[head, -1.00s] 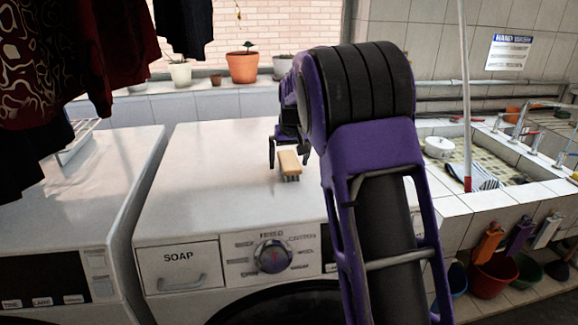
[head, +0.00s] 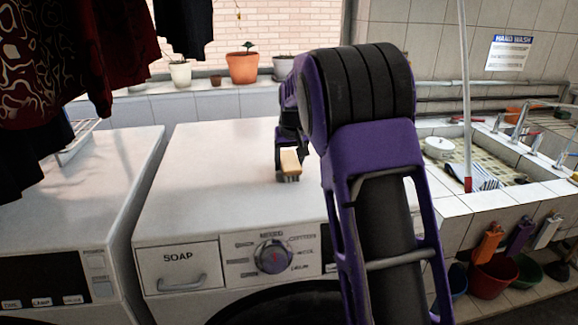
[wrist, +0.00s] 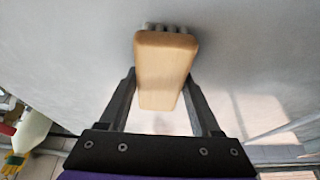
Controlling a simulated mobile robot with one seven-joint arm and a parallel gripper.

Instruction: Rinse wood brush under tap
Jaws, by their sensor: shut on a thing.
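The wood brush (head: 290,163) is a pale wooden block with grey bristles pointing down, on or just above the top of the right washing machine (head: 215,160). In the wrist view the brush (wrist: 163,68) lies between the two dark fingers of my gripper (wrist: 163,90), which is shut on it. In the head view my gripper (head: 291,165) is around the brush, partly hidden by my arm. The tap (head: 521,118) is at the far right, above the tiled sink (head: 455,206), whose basin holds a striped cloth (head: 484,177) and a white lidded pot (head: 438,147).
Flower pots (head: 242,67) line the ledge behind the machines. A thin pole (head: 466,90) stands upright at the sink. Dark clothes (head: 60,60) hang at upper left. Coloured buckets (head: 494,275) stand below the sink. The machine top around the brush is clear.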

